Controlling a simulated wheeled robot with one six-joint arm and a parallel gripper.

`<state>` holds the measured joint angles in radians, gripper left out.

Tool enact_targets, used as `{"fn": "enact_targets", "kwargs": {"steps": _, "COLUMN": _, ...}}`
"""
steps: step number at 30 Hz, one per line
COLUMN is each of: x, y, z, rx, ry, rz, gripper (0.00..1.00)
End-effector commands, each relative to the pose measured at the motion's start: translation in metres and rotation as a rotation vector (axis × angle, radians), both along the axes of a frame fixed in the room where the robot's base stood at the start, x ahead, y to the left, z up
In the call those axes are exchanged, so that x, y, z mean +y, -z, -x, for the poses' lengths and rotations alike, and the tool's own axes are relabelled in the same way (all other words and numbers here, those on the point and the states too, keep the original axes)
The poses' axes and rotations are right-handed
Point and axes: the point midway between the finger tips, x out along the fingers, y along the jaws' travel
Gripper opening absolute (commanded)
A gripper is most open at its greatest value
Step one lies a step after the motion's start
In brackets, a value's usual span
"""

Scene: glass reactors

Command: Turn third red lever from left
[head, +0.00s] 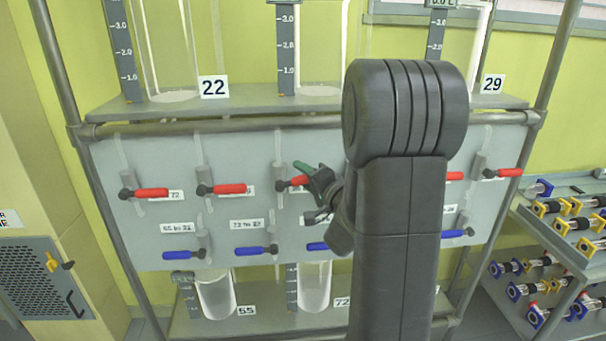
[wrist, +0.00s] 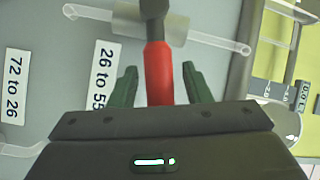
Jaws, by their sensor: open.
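The third red lever from the left (head: 299,181) is on the grey panel (head: 236,150), partly hidden behind my gripper in the head view. In the wrist view the red lever (wrist: 159,73) runs between the two green fingers, with its black pivot end beyond them. My gripper (head: 311,175) is open, with a finger on each side of the lever and a visible gap to both; it also shows in the wrist view (wrist: 158,85). A label reading "26 to 55" (wrist: 105,75) is beside the lever.
Two red levers (head: 152,193) are to the left, and others (head: 509,173) to the right. Blue levers (head: 183,255) form a lower row. Glass vessels stand above and below the panel. A rack of colored parts (head: 565,220) is at right. My arm hides the panel's right-middle part.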

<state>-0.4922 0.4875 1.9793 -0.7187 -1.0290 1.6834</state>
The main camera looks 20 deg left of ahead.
Motion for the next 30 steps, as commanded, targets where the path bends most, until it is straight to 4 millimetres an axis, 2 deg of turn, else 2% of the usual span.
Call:
{"fn": "enact_targets", "kwargs": {"steps": 11, "x": 0.007, "y": 0.001, "z": -0.003, "rx": 0.001, "ry": 0.001, "rz": 0.0, "gripper": 0.44}}
{"fn": "enact_targets", "kwargs": {"steps": 14, "x": 0.006, "y": 0.0, "z": -0.003, "rx": 0.001, "ry": 0.001, "rz": -0.001, "gripper": 0.28}}
{"fn": "enact_targets", "kwargs": {"steps": 18, "x": 0.006, "y": 0.0, "z": -0.003, "rx": 0.001, "ry": 0.001, "rz": 0.0, "gripper": 0.01}}
{"fn": "enact_targets", "kwargs": {"steps": 25, "x": 0.006, "y": 0.004, "z": -0.004, "rx": 0.011, "ry": 0.001, "rz": -0.017, "gripper": 0.0}}
{"fn": "enact_targets", "kwargs": {"steps": 30, "x": 0.005, "y": 0.016, "z": -0.004, "rx": 0.078, "ry": 0.0, "rz": -0.127, "gripper": 0.0}}
